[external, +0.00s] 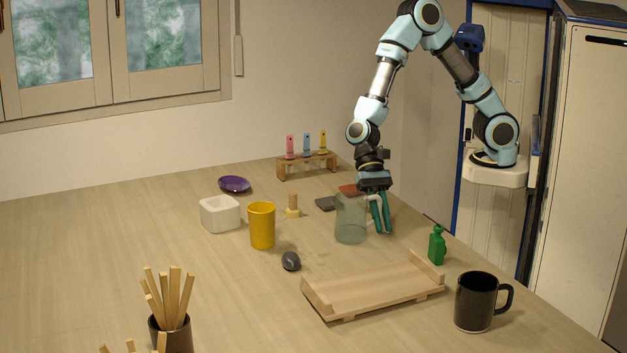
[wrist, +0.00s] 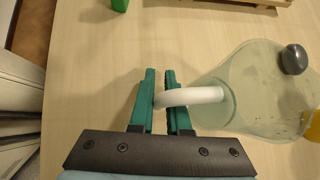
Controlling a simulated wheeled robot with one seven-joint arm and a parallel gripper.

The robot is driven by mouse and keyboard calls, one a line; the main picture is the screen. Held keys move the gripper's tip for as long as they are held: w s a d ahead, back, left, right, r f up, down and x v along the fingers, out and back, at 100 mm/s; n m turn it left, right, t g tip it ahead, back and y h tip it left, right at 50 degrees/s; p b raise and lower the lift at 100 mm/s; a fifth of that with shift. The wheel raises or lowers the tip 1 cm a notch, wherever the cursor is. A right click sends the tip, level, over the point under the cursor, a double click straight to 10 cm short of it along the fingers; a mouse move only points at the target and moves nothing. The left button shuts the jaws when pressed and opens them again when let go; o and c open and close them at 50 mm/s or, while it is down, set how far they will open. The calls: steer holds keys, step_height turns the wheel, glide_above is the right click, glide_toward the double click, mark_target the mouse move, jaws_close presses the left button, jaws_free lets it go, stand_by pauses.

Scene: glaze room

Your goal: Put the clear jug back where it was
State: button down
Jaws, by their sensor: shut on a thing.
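The clear jug (external: 350,222) is upright near the middle of the table, with my gripper (external: 380,228) at its right side. In the wrist view my gripper (wrist: 160,76) has its green fingers shut on the jug's white handle (wrist: 195,96). The clear body of the jug (wrist: 245,110) lies to the right of the fingers. I cannot tell whether its base touches the table or is just above it.
A yellow cup (external: 262,226), white square pot (external: 220,213) and dark grey object (external: 291,261) lie left of the jug. A wooden tray (external: 370,290), green bottle (external: 437,247) and black mug (external: 476,302) are nearer the front.

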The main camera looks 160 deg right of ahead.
steer(key=shift+f, duration=0.2)
steer(key=c, duration=0.9)
jaws_free()
steer(key=shift+r, duration=0.15)
